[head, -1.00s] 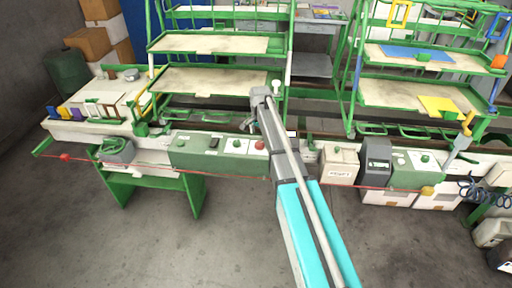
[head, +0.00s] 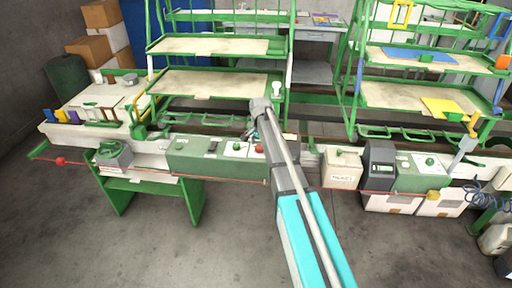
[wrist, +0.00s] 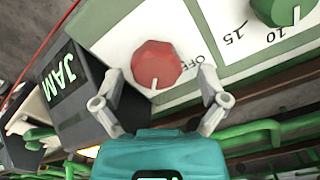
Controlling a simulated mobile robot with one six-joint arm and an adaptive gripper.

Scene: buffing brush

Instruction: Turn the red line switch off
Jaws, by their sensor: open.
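The red switch knob (wrist: 155,63) sits on a white panel plate in the wrist view, with the label OFF to its right. A small mark shows at its lower edge; I cannot tell the setting. In the head view the red knob (head: 259,148) is on the green-and-white control box, just beside my arm. My gripper (wrist: 160,88) is open and empty, its two fingers spread on either side of the knob and apart from it in the picture. In the head view my gripper (head: 250,133) is small, close to the box; contact cannot be told.
A green knob (wrist: 283,10) with numbers 10 and 15 is at the upper right. A dark box with a lit JAM display (wrist: 62,80) stands left of the knob. A red line (head: 225,180) runs along the bench front. Green racks (head: 215,82) stand behind.

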